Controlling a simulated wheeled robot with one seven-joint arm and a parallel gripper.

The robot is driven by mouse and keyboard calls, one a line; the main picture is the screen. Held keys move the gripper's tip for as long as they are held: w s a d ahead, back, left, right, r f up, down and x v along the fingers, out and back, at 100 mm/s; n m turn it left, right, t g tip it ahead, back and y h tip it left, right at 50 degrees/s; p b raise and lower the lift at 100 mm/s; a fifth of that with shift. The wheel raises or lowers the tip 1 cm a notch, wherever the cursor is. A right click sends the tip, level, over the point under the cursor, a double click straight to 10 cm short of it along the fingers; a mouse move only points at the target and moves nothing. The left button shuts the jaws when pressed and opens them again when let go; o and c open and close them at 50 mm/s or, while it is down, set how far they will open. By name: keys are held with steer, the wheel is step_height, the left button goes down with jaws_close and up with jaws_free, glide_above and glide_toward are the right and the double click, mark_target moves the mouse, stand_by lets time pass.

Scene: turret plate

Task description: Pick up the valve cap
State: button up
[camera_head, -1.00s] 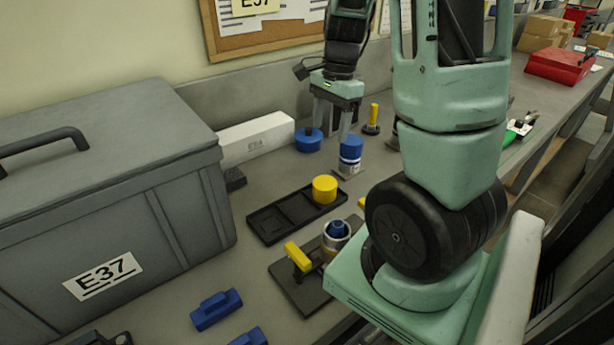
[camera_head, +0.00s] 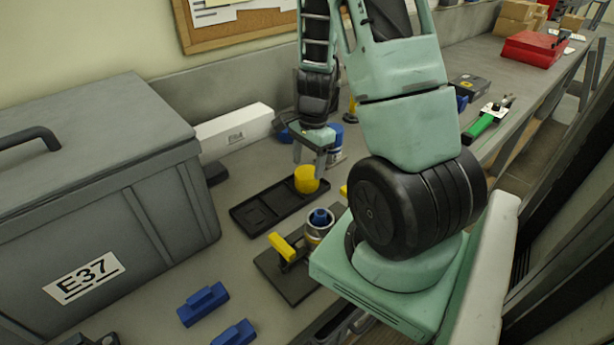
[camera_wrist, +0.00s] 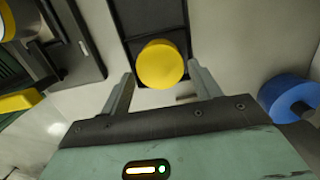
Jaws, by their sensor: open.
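A yellow round cap (camera_head: 306,181), which looks like the valve cap, sits at the right end of a black tray (camera_head: 255,219). It also shows in the wrist view (camera_wrist: 160,64), just ahead of the fingertips and roughly centred between them. My gripper (camera_head: 309,164) is open and empty, pointing down, with its fingers over and close behind the cap. In the wrist view, one finger of my gripper (camera_wrist: 162,84) shows on each side of the gap. I cannot tell how much height is left between fingertips and cap.
A blue-topped cylinder (camera_head: 336,135) stands behind my gripper. A black plate (camera_head: 284,281) with a yellow handle (camera_head: 282,246) and a metal ring fitting (camera_head: 319,228) lies in front. A large grey case (camera_head: 100,170) fills the left. Blue blocks (camera_head: 203,304) lie at the front.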

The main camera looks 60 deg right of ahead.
steer(key=shift+a+f, duration=0.15)
steer(key=shift+f, duration=1.8)
steer(key=c, duration=0.6)
steer(key=shift+c, duration=0.2)
step_height(320, 180, up, 10)
steer(key=shift+f+p, duration=0.1)
steer(key=shift+p, duration=0.35)
step_height(320, 180, up, 5)
steer(key=p, duration=0.5)
glide_above(307, 172)
